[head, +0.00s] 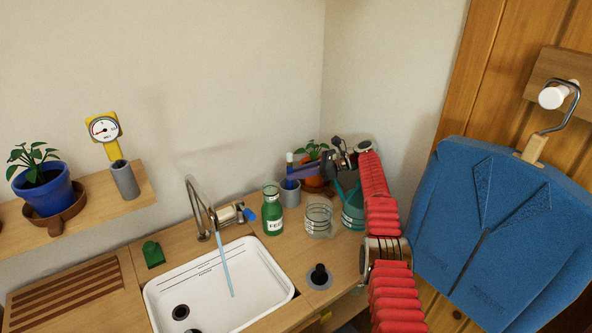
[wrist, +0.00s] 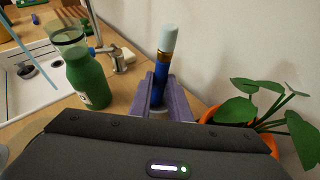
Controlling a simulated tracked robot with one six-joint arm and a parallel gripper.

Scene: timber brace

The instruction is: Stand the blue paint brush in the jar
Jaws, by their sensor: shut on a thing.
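The blue paint brush (wrist: 166,62) stands nearly upright, pale bristles up, between the lilac fingers of my gripper (wrist: 160,90) in the wrist view. My gripper is shut on it. In the head view the brush (head: 290,158) and my gripper (head: 293,174) show just above a grey-blue cup (head: 289,195) at the back of the counter. I cannot tell whether the brush's lower end is inside this cup. A clear glass jar (head: 319,222) stands in front of the cup, to its right. No brush shows in it.
A green bottle (head: 272,212) stands left of the jar; it also shows in the wrist view (wrist: 88,78). A teal watering can (head: 352,212) and an orange-potted plant (head: 314,183) are close by. The sink (head: 215,290), with running water, lies to the left.

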